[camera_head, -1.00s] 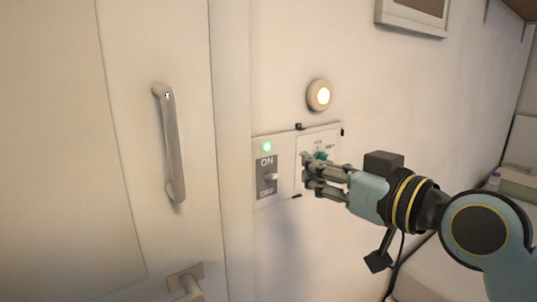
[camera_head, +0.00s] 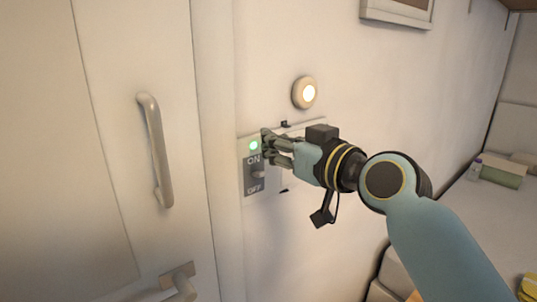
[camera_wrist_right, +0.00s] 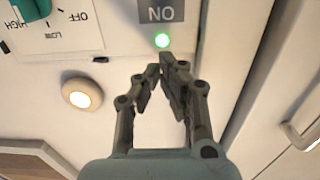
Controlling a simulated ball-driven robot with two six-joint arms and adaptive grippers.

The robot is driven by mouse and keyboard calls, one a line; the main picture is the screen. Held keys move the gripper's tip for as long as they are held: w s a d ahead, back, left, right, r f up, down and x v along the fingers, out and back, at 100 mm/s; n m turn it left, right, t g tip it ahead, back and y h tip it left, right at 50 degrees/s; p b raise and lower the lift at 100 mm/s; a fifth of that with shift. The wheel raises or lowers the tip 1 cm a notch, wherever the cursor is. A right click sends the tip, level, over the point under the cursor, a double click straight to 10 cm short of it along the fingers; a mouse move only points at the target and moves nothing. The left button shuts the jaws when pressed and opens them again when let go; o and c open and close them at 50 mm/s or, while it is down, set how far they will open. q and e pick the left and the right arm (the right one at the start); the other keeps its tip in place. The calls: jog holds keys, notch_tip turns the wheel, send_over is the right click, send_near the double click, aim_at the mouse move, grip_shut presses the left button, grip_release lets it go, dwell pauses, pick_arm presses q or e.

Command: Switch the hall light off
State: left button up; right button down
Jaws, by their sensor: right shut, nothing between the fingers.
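The switch panel (camera_head: 254,184) on the wall is marked ON at the top and OFF at the bottom. Its lever (camera_head: 259,172) sticks out between the two words, and a green lamp (camera_head: 253,146) glows above ON. A round wall light (camera_head: 304,93) is lit above the panel. My right gripper (camera_head: 266,144) is shut and empty, its fingertips beside the green lamp. In the right wrist view its fingertips (camera_wrist_right: 160,66) point at the green lamp (camera_wrist_right: 162,40); the lever is out of that view. My left gripper is not in view.
A dial plate with a teal knob (camera_wrist_right: 30,8) is right of the switch, mostly hidden by my gripper in the head view. A door with a long handle (camera_head: 156,150) and a lower handle (camera_head: 180,284) is at left. A counter with a box (camera_head: 503,170) is at right.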

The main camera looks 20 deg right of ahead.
aim_at(254, 136)
jog(key=x, duration=0.3)
jog(key=shift+w+a+p, duration=0.1)
jog(key=shift+w+p, duration=0.05)
jog(key=shift+p, duration=0.2)
jog(key=f, duration=0.1)
jog(key=s+f, duration=0.1)
jog(key=shift+s+d+f, duration=0.1)
jog(key=shift+d+f, duration=0.2)
jog(key=shift+f, duration=0.05)
jog(key=shift+s+d+f, duration=0.1)
jog(key=shift+s+f, duration=0.15)
jog(key=shift+f, duration=0.25)
